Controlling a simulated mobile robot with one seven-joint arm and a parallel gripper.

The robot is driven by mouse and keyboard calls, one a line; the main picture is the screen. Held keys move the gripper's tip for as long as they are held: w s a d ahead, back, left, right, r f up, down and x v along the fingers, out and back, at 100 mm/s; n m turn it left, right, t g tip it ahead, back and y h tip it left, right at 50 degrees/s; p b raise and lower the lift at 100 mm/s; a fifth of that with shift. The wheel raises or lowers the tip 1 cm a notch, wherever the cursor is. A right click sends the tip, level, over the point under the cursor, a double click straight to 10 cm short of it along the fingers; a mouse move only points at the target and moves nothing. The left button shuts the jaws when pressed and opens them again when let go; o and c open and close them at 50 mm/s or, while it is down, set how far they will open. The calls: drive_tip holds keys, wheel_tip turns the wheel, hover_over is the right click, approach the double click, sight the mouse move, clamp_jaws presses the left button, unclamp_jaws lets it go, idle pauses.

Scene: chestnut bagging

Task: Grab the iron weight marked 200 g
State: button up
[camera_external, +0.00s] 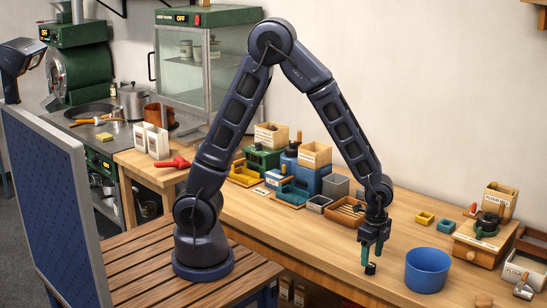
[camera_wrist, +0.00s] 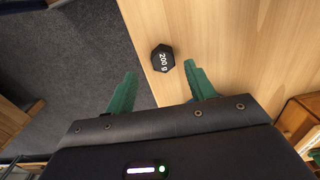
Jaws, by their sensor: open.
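The iron weight (camera_wrist: 162,58) is a small black piece with "200 g" in white on its top. In the wrist view it lies on the wooden table near the table's edge, just beyond my fingertips and a little left of the right finger. In the external view the dark weight (camera_external: 370,268) shows under my gripper (camera_external: 371,252), near the front edge. My gripper, with green fingers, also shows in the wrist view (camera_wrist: 160,75); its fingers are apart with nothing between them. It points down, and I cannot tell the exact gap to the weight.
A blue bowl (camera_external: 427,270) stands close to the right of my gripper. A wooden tray (camera_external: 347,212) and several small bins stand behind. A flour mill (camera_external: 485,235) is at the right. The table's front edge runs close by the weight, with grey floor (camera_wrist: 60,70) beyond it.

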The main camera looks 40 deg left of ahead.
sight(371, 264)
drive_tip(key=shift+w+f, duration=0.15)
drive_tip(key=shift+f, duration=0.95)
drive_tip(key=shift+w+f, duration=0.1)
drive_tip(key=shift+f, duration=1)
drive_tip(key=shift+c, duration=0.2)
drive_tip(key=c, duration=1.1)
drive_tip(key=shift+c, duration=0.2)
